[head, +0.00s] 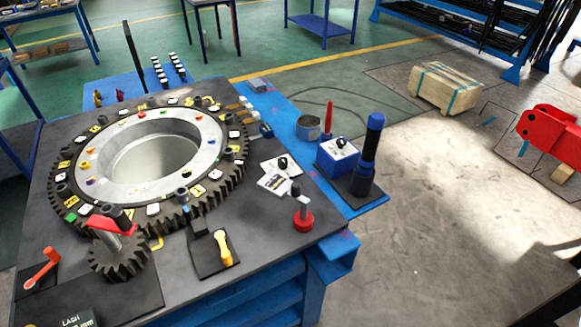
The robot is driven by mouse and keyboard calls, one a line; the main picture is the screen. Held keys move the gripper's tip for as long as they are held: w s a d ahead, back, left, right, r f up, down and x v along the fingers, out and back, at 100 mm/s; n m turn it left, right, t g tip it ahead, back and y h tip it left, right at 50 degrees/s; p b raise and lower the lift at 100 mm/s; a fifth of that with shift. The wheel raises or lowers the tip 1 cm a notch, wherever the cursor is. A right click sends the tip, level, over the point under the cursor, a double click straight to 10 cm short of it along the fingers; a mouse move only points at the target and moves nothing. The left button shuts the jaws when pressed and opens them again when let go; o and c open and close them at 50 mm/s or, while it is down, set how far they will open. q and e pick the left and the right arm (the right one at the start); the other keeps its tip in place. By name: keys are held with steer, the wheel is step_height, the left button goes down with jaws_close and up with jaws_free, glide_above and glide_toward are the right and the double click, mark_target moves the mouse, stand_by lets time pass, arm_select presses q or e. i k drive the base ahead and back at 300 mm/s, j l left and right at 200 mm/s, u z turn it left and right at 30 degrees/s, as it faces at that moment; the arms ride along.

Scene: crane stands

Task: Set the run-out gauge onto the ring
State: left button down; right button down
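The ring (150,165) is a large toothed slewing ring with a pale metal inner ring, lying flat on the dark table top at left. Colored tags and dark bolts sit around its top. No label marks the run-out gauge, so I cannot tell which object it is. One candidate is a small stand with a red round base (303,222), short post and dark knob, upright at the table's right front, apart from the ring. Another is a black-and-blue upright tool (367,160) on a dark base on the blue side shelf. Neither of my grippers is in view.
A small pinion gear (120,260) with a red-topped shaft stands at the ring's near edge. A yellow-handled tool (223,248) lies on a dark plate in front. White cards (275,183), a blue box (337,157) and a tin (308,127) stand right of the ring.

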mark_target(274, 184)
steer(key=l+u, duration=0.2)
steer(key=u, duration=0.25)
steer(key=i+l+u, duration=0.1)
steer(key=u, duration=0.4)
steer(key=l+u, duration=0.3)
steer(key=u, duration=0.15)
steer(key=k+l+u, duration=0.1)
steer(key=l, duration=0.3)
steer(key=k+l+u, duration=0.15)
steer(key=l, duration=0.25)
steer(key=l+u, duration=0.1)
steer(key=l, duration=0.3)
steer(key=k+l+u, duration=0.15)
steer(key=l, duration=0.25)
steer(key=k+l+u, duration=0.1)
steer(key=l, duration=0.25)
steer(key=k+l+u, duration=0.15)
steer(key=l, duration=0.6)
steer(key=i, duration=0.2)
